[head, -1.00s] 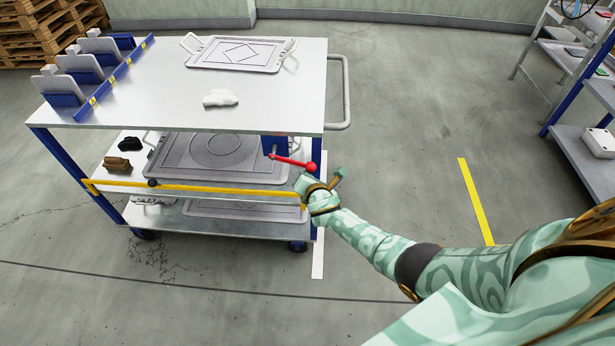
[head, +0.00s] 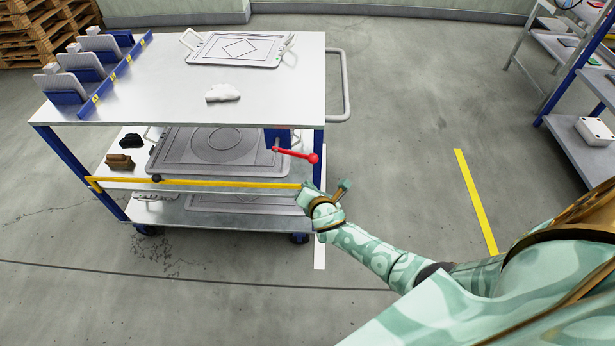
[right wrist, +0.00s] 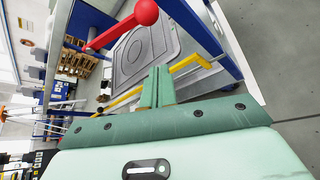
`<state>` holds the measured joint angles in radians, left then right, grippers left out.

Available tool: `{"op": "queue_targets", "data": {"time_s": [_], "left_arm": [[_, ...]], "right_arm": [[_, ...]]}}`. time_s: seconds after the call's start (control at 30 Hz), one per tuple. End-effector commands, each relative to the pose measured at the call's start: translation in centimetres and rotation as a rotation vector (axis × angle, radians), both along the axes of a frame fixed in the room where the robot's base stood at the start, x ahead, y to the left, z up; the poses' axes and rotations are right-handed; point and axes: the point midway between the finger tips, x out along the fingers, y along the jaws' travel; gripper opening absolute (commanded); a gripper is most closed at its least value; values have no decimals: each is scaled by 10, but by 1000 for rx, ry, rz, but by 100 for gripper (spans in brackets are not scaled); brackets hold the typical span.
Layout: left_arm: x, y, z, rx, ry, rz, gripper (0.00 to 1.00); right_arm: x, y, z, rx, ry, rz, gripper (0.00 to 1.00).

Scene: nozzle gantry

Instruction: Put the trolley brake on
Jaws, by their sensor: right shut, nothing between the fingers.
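The trolley (head: 290,100) stands on the left with its steel top and blue legs. A red brake lever (head: 295,153) with a round red knob juts to the right, tilted slightly down, from a blue bracket (head: 278,137) under the top at the near right corner. In the right wrist view the red knob (right wrist: 146,12) is large at the top, ahead of the fingers. My right gripper (head: 305,193) is just below the knob, apart from it, near the right end of the yellow bar. Its fingers are together and empty in the right wrist view (right wrist: 157,88). My left gripper is out of view.
A yellow bar (head: 230,183) with a black knob runs across the trolley's front at the middle shelf. Grey trays (head: 215,150) lie on the shelves. A white lump (head: 222,93) sits on top. Shelving (head: 570,160) stands right; the floor between is clear.

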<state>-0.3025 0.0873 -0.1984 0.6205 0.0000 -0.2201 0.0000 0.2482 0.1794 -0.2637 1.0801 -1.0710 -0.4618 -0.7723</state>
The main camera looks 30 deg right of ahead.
Motion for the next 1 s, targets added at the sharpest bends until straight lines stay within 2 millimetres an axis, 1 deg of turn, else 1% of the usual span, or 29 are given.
{"op": "queue_targets", "data": {"time_s": [0.03, 0.1, 0.23, 0.83, 0.87, 0.93, 0.97, 1.0], "left_arm": [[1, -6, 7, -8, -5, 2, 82], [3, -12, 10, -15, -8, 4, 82], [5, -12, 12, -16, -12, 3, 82], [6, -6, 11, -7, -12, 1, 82], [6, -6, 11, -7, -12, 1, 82], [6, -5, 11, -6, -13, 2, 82], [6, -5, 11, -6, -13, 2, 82], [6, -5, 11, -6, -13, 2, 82]], "right_arm": [[-7, 3, 8, 1, -2, 1, 0], [-14, 5, 10, 1, -1, 0, 0], [-21, 8, 11, 1, 0, 0, 0], [-23, 8, 10, 7, -1, -3, 0], [-23, 8, 10, 21, -5, -8, 0], [-24, 11, 5, 133, -15, -46, 0], [-29, 12, -4, 232, -7, -86, 0], [-40, 12, -24, 392, 17, -163, 0]]}}
